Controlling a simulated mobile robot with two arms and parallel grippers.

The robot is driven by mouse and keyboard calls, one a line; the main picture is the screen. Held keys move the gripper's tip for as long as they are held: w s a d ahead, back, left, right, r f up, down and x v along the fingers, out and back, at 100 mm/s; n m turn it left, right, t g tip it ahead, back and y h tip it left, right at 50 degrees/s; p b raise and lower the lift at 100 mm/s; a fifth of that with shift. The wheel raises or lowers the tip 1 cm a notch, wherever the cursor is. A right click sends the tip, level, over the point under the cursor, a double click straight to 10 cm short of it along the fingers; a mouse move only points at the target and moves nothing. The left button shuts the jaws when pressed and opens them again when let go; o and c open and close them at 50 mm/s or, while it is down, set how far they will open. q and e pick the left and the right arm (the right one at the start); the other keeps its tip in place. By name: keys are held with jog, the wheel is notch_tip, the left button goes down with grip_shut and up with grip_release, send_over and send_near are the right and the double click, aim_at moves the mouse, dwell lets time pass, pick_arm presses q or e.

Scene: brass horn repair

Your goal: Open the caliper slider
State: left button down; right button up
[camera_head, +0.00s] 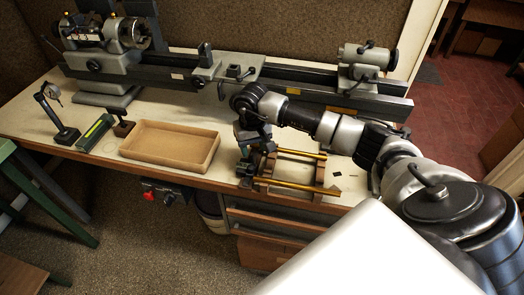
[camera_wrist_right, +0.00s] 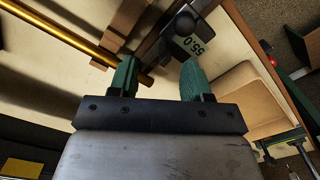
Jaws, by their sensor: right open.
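The caliper (camera_wrist_right: 179,26) shows in the right wrist view as a dark bar with a display reading "55.0" (camera_wrist_right: 189,45). It lies just beyond my right gripper (camera_wrist_right: 160,80), whose two green fingertips are apart. The dark lower end of a bar reaches between the fingertips; I cannot tell whether either finger touches it. In the head view my right gripper (camera_head: 245,167) points down at the bench's front edge, beside the left end of a wooden rack, and mostly hides the caliper. My left gripper is not in view.
The wooden rack (camera_head: 262,172) holds brass rods (camera_head: 298,188) right of the gripper. A shallow tan tray (camera_head: 170,143) lies to its left. A lathe (camera_head: 300,75) runs along the back. A dial gauge stand (camera_head: 65,133) and a green box (camera_head: 95,132) stand at left.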

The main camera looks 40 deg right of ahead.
notch_tip(320, 180, up, 7)
jog(key=b, duration=0.2)
jog(key=s+a+f+m+t+y, duration=0.15)
jog(key=a+m+y, duration=0.45)
jog(key=a, duration=1)
jog(key=a+r+m+t+y, duration=0.4)
jog(key=a+m+t+y, duration=0.5)
jog(key=m, duration=0.7)
jog(key=s+d+f+m+t+h, duration=0.25)
jog(key=d+f+m+h, duration=0.4)
jog(key=m, duration=0.85)
jog(key=s+d+f+m+t+h, duration=0.1)
jog(key=d+f+m+t+h, duration=0.4)
jog(key=m, duration=1)
jog(key=s+d+f+m+g+h+b, duration=0.1)
jog(key=s+f+m+g, duration=0.2)
jog(key=f, duration=0.7)
jog(key=s+d+f+m+g+h+b, duration=0.1)
jog(key=s+f+m+g, duration=0.2)
jog(key=s+f, duration=0.3)
jog(key=s+d+f+m+g+h+b, duration=0.1)
jog(key=s+f+m+g+h, duration=0.1)
jog(key=f, duration=1.2)
jog(key=s+m+g, duration=0.1)
jog(key=s+g, duration=0.1)
jog(key=g, duration=0.1)
jog(key=shift+s+m, duration=0.25)
jog(key=shift+m, duration=0.05)
